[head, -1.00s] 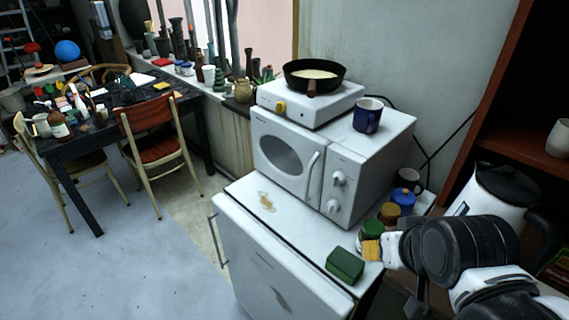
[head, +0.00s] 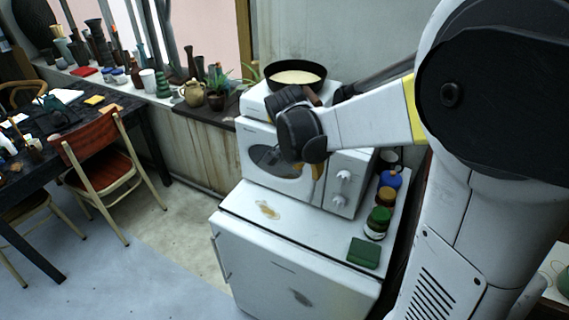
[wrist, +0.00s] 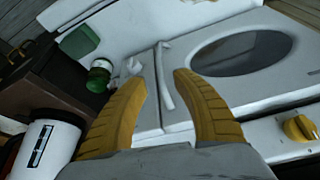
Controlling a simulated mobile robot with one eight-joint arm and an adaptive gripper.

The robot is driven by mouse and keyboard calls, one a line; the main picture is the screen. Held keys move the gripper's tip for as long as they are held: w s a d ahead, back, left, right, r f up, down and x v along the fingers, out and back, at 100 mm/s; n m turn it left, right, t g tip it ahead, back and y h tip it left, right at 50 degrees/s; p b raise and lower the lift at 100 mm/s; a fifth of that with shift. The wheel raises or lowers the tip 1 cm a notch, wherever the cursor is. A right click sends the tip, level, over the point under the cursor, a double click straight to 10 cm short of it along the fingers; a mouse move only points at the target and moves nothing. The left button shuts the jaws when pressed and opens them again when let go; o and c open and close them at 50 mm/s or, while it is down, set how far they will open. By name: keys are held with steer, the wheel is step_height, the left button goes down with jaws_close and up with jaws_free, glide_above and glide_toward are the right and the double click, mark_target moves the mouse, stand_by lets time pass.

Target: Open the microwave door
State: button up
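The white microwave (head: 230,160) stands on a white cabinet, and its door (head: 262,178) with the oval window looks closed. My wrist and gripper cover the right part of the door and the handle in the head view. In the wrist view, the white door handle (wrist: 164,84) appears between the two yellow fingers of my gripper (wrist: 160,76). The fingers are spread apart and hold nothing. I cannot tell whether they reach around the handle or are still short of it. The oval window (wrist: 240,52) shows to the right in the wrist view.
A hot plate with a pan (head: 297,76) sits on the microwave, behind my wrist. A green sponge (head: 363,252) and several jars (head: 376,222) stand on the cabinet top (head: 300,222) to the right. The floor before the cabinet (head: 165,275) is clear. A red-backed chair (head: 95,158) stands left.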

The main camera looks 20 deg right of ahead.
mark_target(313, 182)
steer(key=b+x, duration=0.3)
steer(key=x, duration=0.7)
steer(key=shift+s+d+r, duration=0.1)
steer(key=shift+c, duration=0.5)
jaws_close()
